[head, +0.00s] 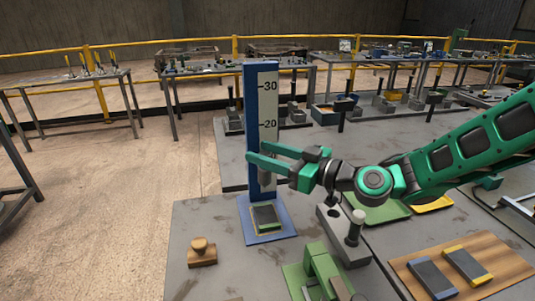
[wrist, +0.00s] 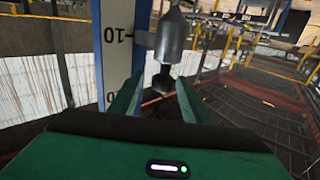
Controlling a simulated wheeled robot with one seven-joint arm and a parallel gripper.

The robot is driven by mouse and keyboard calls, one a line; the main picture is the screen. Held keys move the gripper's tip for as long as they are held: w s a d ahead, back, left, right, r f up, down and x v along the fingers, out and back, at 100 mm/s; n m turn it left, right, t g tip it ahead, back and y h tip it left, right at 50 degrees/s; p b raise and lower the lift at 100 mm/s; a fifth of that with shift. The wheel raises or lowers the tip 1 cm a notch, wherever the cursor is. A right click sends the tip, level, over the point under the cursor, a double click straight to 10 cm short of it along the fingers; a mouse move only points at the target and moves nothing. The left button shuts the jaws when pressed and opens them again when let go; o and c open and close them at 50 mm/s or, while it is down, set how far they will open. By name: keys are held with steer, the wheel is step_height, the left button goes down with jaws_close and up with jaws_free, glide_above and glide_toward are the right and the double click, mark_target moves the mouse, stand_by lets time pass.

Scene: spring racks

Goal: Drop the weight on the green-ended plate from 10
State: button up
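The grey weight (head: 265,177) is in front of the blue-edged scale post (head: 250,110), above its foot and below the 20 mark. In the wrist view the weight (wrist: 171,40) shows a pointed body, a thin neck and a small knob, close to the post's 10 mark (wrist: 120,32). My gripper (wrist: 158,88) is open, with its green fingers on either side of the knob and gaps showing. It also shows in the head view (head: 256,168). The green-ended plate (head: 264,216) lies on the blue foot (head: 262,238), under the weight. I cannot tell what supports the weight.
A wooden knobbed block (head: 202,252) stands left of the foot. A grey block with posts (head: 345,235) and a green fixture (head: 318,270) stand to the right. A wooden board (head: 510,262) carries a blue-ended plate (head: 433,278) and a yellow-ended plate (head: 467,264).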

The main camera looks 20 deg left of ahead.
steer(key=shift+r, duration=0.15)
steer(key=shift+r, duration=0.35)
steer(key=r, duration=0.2)
steer(key=s+r, duration=0.1)
steer(key=shift+a+r, duration=0.2)
steer(key=shift+r, duration=0.15)
steer(key=s+a+r, duration=0.4)
steer(key=s+r, duration=0.2)
steer(key=s, duration=0.3)
steer(key=shift+s+a+r, duration=0.15)
steer(key=shift+s+a, duration=0.1)
